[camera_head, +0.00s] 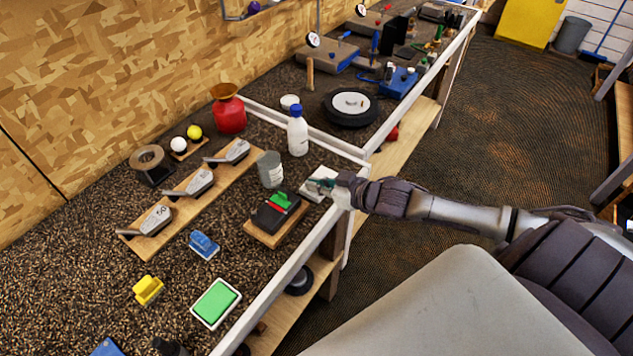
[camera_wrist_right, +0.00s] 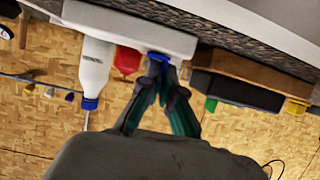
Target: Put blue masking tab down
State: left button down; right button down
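My right gripper (camera_head: 322,185) is low over a white rectangular tray (camera_head: 311,192) near the bench's front edge. In the right wrist view the fingers (camera_wrist_right: 161,66) come together on a small blue tab (camera_wrist_right: 158,55). The tab is at the edge of the white tray (camera_wrist_right: 130,28); I cannot tell whether it touches the tray. In the head view the tab is hidden or too small to make out. My left gripper is not in view.
A black block on a wooden base (camera_head: 268,228) with a green tab (camera_head: 281,200) stands close to the left of the tray. A grey can (camera_head: 269,169) and a blue-capped white bottle (camera_head: 297,133) stand behind it. A green pad (camera_head: 216,303) lies nearer.

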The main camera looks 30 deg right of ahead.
jog(key=shift+f, duration=0.1)
jog(key=c, duration=1.8)
grip_release()
jog(key=o, duration=0.5)
jog(key=shift+s+d, duration=0.1)
jog(key=shift+s, duration=0.1)
jog(key=p+v, duration=0.1)
jog(key=v, duration=1)
jog(key=shift+s+r, duration=0.2)
jog(key=shift+r, duration=0.1)
